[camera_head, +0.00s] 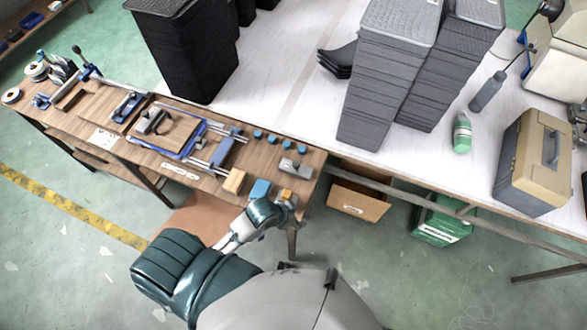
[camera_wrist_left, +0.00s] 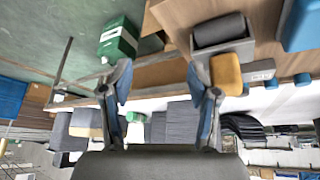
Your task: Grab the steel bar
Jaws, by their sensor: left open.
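A grey metal block with a short dark bar on top (camera_head: 296,168) lies at the right end of the wooden bench; I cannot tell for sure that it is the steel bar. My right gripper is not in view.
A yellow-orange block (camera_wrist_left: 227,72) and a blue block (camera_head: 260,190) lie near the gripper. A wooden block (camera_head: 234,181), small blue pieces (camera_head: 272,138) and a blue-railed fixture (camera_head: 185,152) occupy the bench.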

